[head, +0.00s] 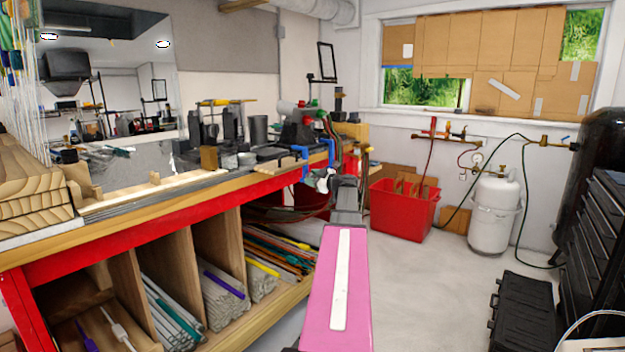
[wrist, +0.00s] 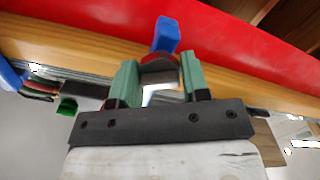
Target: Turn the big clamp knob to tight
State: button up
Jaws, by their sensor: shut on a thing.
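The blue clamp (head: 305,156) is fixed at the right end of the workbench's front edge. Part of a blue clamp (wrist: 166,35) shows in the wrist view just beyond my fingertips. My gripper (wrist: 159,75) has two green fingers, shut on a dark red-brown rounded piece (wrist: 160,62), which appears to be the clamp knob. The fingers stand on either side of it and cover its sides. In the head view my gripper (head: 324,181) is small at the clamp, partly behind my pink arm, and the knob cannot be made out.
The wooden workbench (head: 150,212) with a red rail runs along the left, with rod shelves below. A red bin (head: 402,212) and a white gas tank (head: 493,213) stand beyond. A black case (head: 522,312) lies on the floor at right. The middle floor is clear.

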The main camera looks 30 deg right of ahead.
jog(key=m, duration=0.8)
jog(key=shift+m, duration=0.3)
jog(key=m, duration=0.4)
jog(key=shift+m, duration=2.5)
jog(key=o, duration=0.8)
jog(key=v, duration=1.1)
